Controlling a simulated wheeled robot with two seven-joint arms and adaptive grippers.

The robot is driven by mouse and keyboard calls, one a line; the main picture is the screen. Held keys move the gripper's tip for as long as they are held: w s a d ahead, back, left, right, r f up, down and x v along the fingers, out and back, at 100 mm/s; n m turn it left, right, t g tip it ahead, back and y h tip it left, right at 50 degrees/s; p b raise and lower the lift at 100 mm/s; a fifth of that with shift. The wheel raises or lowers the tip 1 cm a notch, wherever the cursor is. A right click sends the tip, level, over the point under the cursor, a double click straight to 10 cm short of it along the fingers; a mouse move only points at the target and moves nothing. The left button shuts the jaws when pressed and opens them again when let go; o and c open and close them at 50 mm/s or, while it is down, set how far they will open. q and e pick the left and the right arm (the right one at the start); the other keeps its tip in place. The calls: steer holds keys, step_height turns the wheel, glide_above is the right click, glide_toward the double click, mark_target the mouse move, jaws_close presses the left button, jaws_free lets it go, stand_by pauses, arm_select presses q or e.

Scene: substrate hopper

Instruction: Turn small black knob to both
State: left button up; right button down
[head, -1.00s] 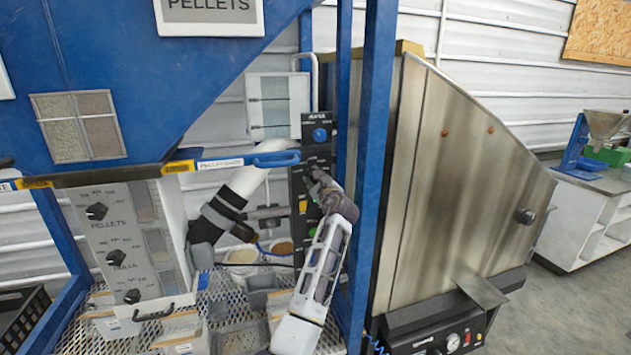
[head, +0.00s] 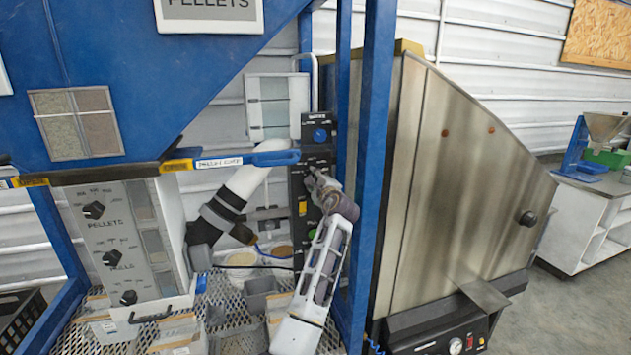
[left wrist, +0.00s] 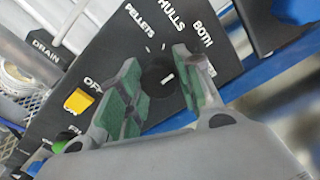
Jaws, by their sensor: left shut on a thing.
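The small black knob (left wrist: 155,74) sits on a black control panel (left wrist: 105,50) with white PELLETS, HULLS and BOTH labels above it. Its white pointer line faces right and slightly up in the left wrist view, on the BOTH side; I cannot tell whether it lines up exactly. My left gripper (left wrist: 158,88) is shut on the knob, one green-padded finger on each side. In the head view my left gripper (head: 314,182) is at the tall black panel (head: 299,226) and hides the knob. My right gripper is not in view.
A blue knob (head: 320,135) is higher on the panel. A blue post (head: 371,150) stands close to the right. A grey panel (head: 125,235) with several black knobs is at left.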

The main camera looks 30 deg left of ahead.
arm_select(q)
steer(key=o, duration=1)
steer(key=shift+v, duration=6)
steer(key=shift+f, duration=0.15)
